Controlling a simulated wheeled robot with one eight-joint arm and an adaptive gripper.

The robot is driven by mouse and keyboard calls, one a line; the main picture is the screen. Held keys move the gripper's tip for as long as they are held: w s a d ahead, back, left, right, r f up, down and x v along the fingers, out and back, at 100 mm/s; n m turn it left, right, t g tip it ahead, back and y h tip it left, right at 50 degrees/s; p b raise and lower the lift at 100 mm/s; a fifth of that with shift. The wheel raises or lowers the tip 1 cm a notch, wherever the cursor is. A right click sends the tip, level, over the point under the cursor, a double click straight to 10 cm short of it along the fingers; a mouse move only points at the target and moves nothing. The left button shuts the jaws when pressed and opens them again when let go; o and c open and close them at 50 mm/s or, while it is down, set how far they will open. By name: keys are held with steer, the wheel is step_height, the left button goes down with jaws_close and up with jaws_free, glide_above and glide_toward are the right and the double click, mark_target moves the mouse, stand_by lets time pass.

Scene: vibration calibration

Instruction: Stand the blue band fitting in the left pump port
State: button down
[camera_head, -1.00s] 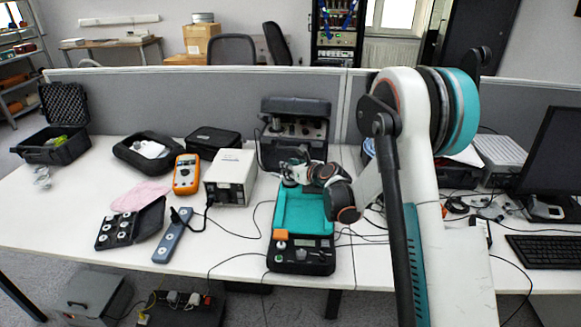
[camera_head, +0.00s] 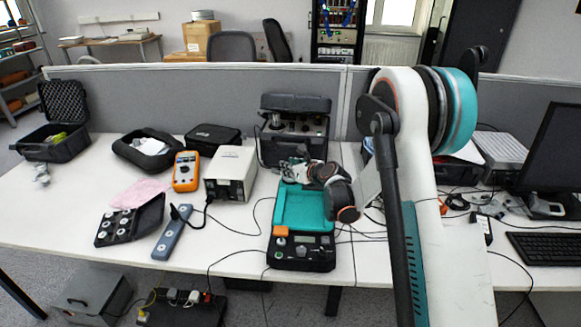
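My gripper (camera_head: 293,170) is small in this view, at the back edge of the teal-topped device and in front of the dark box. I cannot tell whether its fingers are open or shut, or whether they hold anything. The dark box (camera_head: 267,147) with an open lid and several knob-like parts on its panel stands at the back against the partition; it may be the pump, but its ports cannot be made out. An open black case (camera_head: 158,212) at the left front holds several small pale round fittings (camera_head: 124,222). No blue band can be made out on any.
The teal-topped device (camera_head: 302,207) lies in front of my gripper. A white power box (camera_head: 231,172), an orange multimeter (camera_head: 186,171) and a grey bar (camera_head: 170,238) stand to the left. Cables cross the table (camera_head: 60,217). A keyboard (camera_head: 545,247) is at the right.

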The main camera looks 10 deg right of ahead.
steer(key=c, duration=1.3)
jaws_free()
steer(key=v, duration=1.2)
steer(key=s+a+r+n+g+h, duration=0.1)
steer(key=s+a+r+n+g, duration=0.15)
steer(key=s+r+n, duration=0.4)
steer(key=s+a+r+n+g, duration=0.1)
steer(key=s+a+r+n, duration=0.2)
steer(key=s+n, duration=0.6)
steer(key=s+d+n+g+h, duration=0.1)
steer(key=s+n+g+h, duration=0.1)
steer(key=s+n, duration=1.4)
steer(key=s+h, duration=0.1)
steer(key=s, duration=0.4)
steer(key=shift+s+d+h, duration=0.15)
steer(key=shift+d+h, duration=0.15)
steer(key=shift+d, duration=0.05)
